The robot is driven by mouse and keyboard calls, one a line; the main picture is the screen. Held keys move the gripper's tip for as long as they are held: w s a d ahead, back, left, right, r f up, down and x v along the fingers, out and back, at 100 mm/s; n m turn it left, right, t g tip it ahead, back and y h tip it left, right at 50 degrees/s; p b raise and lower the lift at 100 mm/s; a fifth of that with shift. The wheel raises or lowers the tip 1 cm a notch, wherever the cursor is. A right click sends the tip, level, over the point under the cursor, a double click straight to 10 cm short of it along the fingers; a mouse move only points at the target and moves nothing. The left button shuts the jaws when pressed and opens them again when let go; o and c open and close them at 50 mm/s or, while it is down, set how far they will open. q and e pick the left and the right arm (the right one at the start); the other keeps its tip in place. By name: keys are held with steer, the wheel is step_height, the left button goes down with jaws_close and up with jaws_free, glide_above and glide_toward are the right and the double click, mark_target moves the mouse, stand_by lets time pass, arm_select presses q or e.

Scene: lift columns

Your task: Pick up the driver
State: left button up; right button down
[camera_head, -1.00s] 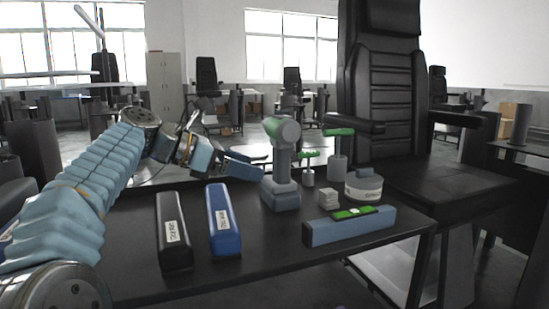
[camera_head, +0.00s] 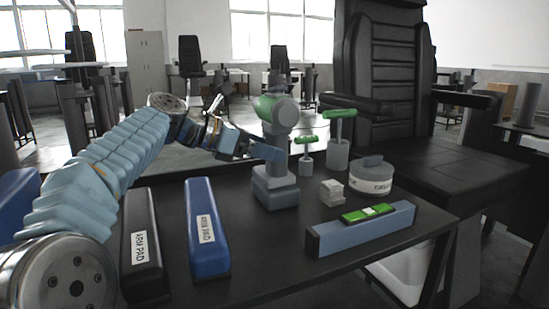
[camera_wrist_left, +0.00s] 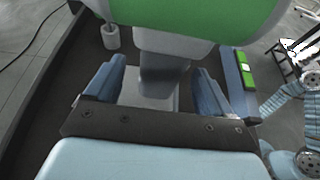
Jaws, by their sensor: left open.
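The driver (camera_head: 281,112) is a grey power tool with a green-topped head. It stands upright on its blue-grey base on the dark table (camera_head: 330,270). My left gripper (camera_head: 266,152) is open at the height of its handle, below the head. In the left wrist view the driver's green and grey head (camera_wrist_left: 190,18) fills the top. Its handle lies between the two blue fingers of my left gripper (camera_wrist_left: 160,80), with a gap visible on each side. The far finger is largely hidden in the head view.
A black arm pad (camera_head: 141,235) and a blue arm pad (camera_head: 206,230) lie left of the driver. Right of it are two green-handled tools in holders (camera_head: 338,155), small light blocks (camera_head: 332,192), a round container (camera_head: 371,180) and a blue bar with a green level (camera_head: 365,228).

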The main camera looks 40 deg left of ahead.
arm_select(q)
steer(key=x, duration=0.5)
steer(key=shift+d+f+b, duration=0.15)
steer(key=shift+b, duration=0.2)
steer(key=c, duration=1.4)
steer(key=shift+c, duration=0.5)
steer(key=shift+r, duration=0.2)
